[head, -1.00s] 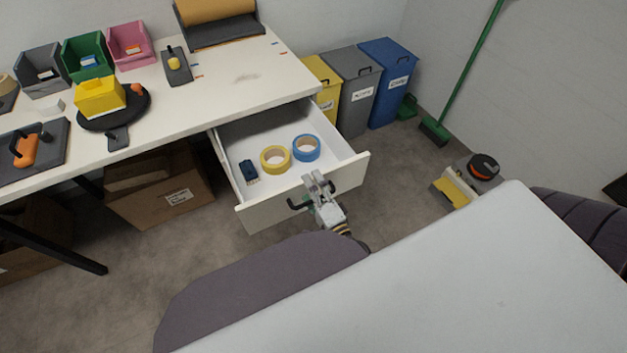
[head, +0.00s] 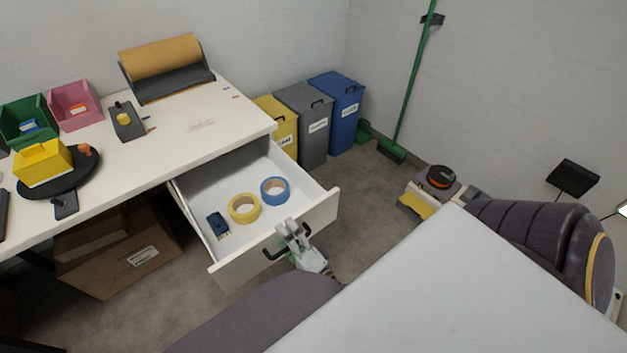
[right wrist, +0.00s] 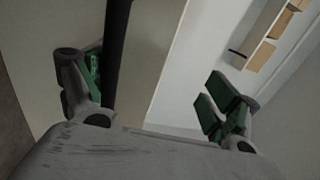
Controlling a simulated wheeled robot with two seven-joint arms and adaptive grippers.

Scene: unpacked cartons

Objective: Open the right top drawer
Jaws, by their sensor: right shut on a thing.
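The white drawer (head: 238,262) under the right end of the workbench is pulled well out, its inside open to view. Its black handle (head: 270,254) is on the front panel. My right gripper (head: 290,233) is at the handle, shut on it. In the right wrist view, the handle (right wrist: 118,50) is a dark bar between the fingers of the gripper (right wrist: 155,92), closer to the left finger. Part of the handle is hidden by the gripper in the head view. My left gripper is not in view.
A yellow tape roll (head: 243,208), a blue tape roll (head: 274,190) and a small dark blue item (head: 217,224) lie in the drawer. Bins (head: 305,125) stand behind it. A cardboard box (head: 115,250) is under the workbench (head: 160,150).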

